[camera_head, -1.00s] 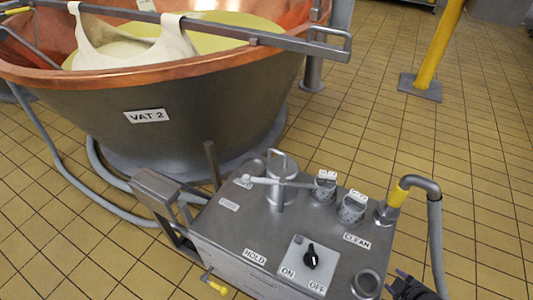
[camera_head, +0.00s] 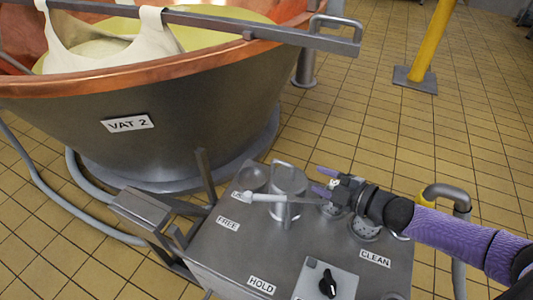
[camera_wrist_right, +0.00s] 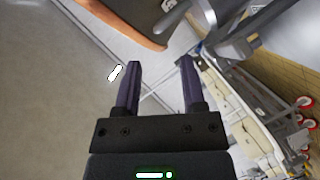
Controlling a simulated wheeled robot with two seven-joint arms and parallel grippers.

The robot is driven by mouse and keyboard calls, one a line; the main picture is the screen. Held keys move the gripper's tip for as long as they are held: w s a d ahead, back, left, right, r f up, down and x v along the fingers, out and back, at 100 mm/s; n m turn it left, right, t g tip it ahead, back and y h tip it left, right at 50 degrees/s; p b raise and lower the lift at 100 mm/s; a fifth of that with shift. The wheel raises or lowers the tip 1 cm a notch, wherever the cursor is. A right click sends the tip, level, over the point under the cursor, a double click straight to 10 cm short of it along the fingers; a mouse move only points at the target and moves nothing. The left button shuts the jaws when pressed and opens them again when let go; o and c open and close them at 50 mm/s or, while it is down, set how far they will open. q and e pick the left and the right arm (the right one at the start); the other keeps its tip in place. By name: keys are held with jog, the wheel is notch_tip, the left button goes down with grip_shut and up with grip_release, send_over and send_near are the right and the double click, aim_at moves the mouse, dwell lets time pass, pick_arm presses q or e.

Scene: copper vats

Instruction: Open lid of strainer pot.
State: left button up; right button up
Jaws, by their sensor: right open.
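The strainer pot (camera_head: 288,190) is a small grey metal cylinder standing on the steel cart top. A pale-tipped lever (camera_head: 262,197) crosses in front of the pot. My right gripper (camera_head: 324,181) is just right of the pot, open and empty, with its purple fingers pointing left toward it. I see no contact with the pot. In the right wrist view, its two fingers (camera_wrist_right: 160,64) stand apart with nothing between them. My left gripper is out of view.
A copper-rimmed vat (camera_head: 190,115) stands behind the cart, with a steel bar (camera_head: 215,22) across it. The cart top (camera_head: 225,250) holds labels, a black knob (camera_head: 327,284) and perforated cups partly under my right arm. A pipe (camera_head: 450,194) rises at its right.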

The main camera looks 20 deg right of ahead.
aim_at(291, 167)
jog(key=b+x, duration=0.5)
jog(key=x, duration=0.4)
jog(key=shift+w+a+r+b, duration=0.1)
jog(key=shift+w+a+b, duration=0.1)
jog(key=shift+a+b, duration=0.15)
jog(key=shift+w+a, duration=0.2)
jog(key=shift+w, duration=0.25)
jog(key=shift+r, duration=0.1)
jog(key=c, duration=0.7)
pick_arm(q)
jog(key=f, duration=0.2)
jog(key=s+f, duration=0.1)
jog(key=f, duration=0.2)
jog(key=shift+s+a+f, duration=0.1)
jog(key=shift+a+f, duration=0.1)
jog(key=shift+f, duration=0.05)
pick_arm(e)
grip_shut()
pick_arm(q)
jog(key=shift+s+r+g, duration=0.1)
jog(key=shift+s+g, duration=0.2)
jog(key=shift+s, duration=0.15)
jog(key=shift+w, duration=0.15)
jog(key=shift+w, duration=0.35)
